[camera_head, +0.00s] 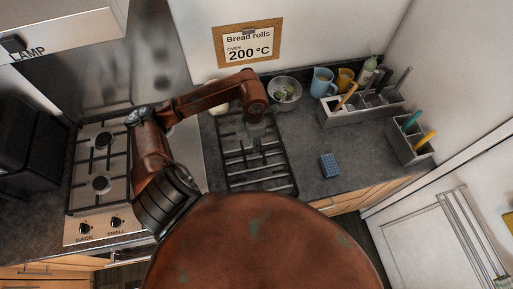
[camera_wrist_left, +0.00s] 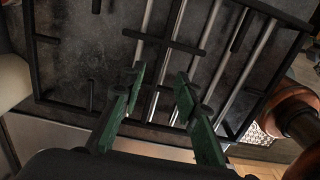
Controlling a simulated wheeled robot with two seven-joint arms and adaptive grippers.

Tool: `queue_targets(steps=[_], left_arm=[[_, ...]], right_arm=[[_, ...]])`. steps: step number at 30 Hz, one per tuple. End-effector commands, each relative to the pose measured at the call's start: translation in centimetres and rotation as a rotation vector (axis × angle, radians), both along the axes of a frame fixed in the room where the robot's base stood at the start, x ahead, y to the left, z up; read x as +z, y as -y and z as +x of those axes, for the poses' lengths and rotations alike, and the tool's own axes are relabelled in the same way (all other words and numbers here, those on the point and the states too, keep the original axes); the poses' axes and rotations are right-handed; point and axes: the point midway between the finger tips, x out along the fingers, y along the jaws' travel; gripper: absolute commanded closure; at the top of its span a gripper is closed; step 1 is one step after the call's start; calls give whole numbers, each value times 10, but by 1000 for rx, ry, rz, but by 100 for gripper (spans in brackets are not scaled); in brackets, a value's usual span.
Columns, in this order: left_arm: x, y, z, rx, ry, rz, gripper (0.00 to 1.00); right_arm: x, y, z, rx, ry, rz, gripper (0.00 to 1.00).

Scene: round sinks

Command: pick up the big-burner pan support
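The pan support (camera_head: 262,178), a black rectangular grid of bars, lies on the dark counter right of the hob in the head view. In the left wrist view its bars (camera_wrist_left: 178,42) fill much of the picture, with pale rods running between darker bars. My left gripper (camera_head: 257,128) is over its far half, partly hidden by its own wrist. In the left wrist view the green fingers (camera_wrist_left: 160,82) are apart, with bars showing between and beyond their tips. I cannot tell whether they touch the bars. My right gripper is not in view.
The hob (camera_head: 88,196) with burners stands at left. A metal bowl (camera_head: 285,92), a blue jug (camera_head: 322,82) and a grey utensil holder (camera_head: 340,116) stand behind. A blue sponge (camera_head: 329,165) lies right of the support, with clear counter around it.

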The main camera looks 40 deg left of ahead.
Motion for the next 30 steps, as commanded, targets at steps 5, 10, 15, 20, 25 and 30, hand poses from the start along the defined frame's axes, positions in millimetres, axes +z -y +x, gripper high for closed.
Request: queue_targets(steps=[5,10,15,20,25,30], left_arm=[[-18,-1,-3,3,-3,-3,71],[-44,-3,-4,3,-3,-2,71],[-59,-3,-3,1,-1,0,71],[-60,-3,-2,-2,0,1,71],[-60,-3,-2,-2,0,1,78],[-60,-3,-2,-2,0,1,90]], right_arm=[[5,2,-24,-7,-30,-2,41],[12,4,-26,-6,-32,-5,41],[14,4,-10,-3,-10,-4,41],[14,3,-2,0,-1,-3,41],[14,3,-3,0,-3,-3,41],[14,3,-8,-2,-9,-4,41]])
